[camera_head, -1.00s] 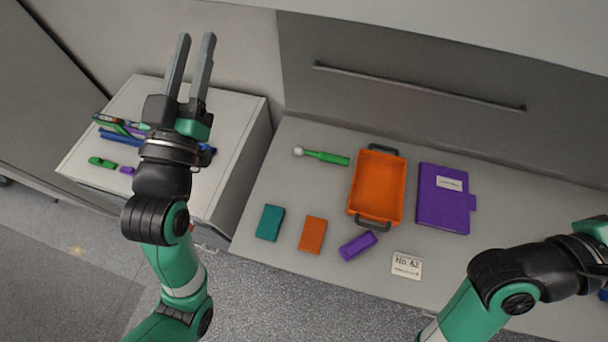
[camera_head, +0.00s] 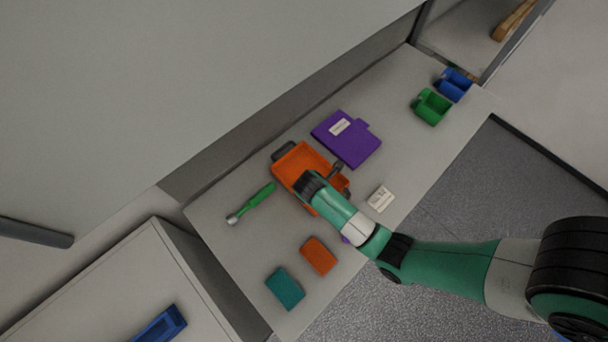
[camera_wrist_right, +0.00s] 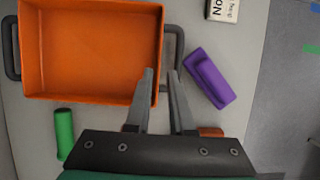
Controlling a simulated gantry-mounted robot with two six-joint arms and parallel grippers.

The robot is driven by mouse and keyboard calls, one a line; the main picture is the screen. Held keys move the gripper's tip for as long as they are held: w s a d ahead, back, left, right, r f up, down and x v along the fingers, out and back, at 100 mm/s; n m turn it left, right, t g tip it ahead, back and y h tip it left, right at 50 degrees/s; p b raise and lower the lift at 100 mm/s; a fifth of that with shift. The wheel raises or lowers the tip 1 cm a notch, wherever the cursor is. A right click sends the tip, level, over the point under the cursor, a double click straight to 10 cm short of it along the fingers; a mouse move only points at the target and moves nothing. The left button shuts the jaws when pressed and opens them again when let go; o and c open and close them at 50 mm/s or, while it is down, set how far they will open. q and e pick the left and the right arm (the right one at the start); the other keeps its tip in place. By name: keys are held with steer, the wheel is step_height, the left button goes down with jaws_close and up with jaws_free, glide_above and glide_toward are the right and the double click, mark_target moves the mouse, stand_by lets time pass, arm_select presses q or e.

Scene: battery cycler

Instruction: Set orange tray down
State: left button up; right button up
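The orange tray (camera_head: 292,165) is a shallow open box with dark handles at its two ends. It appears to rest on the bench between a green-handled tool and a purple notebook. In the right wrist view the empty tray (camera_wrist_right: 90,45) fills the upper left. My right gripper (camera_wrist_right: 160,72) is above the tray's near end, its fingers apart. One fingertip overlaps the tray wall and the other overlaps the dark handle (camera_wrist_right: 180,55); I cannot tell whether they touch. In the head view my right wrist covers part of the tray and hides the fingers. My left gripper is out of view.
A purple notebook (camera_head: 346,138), label card (camera_head: 381,198), green-handled tool (camera_head: 251,204), orange block (camera_head: 318,256) and teal block (camera_head: 285,288) surround the tray. A purple block (camera_wrist_right: 208,78) lies beside its handle. Green (camera_head: 432,106) and blue (camera_head: 454,84) bins stand far right.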

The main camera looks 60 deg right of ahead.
steer(key=x, duration=0.3)
steer(key=shift+f, duration=0.1)
steer(key=b+x, duration=0.1)
steer(key=x, duration=0.4)
jaws_close()
stand_by(1.3)
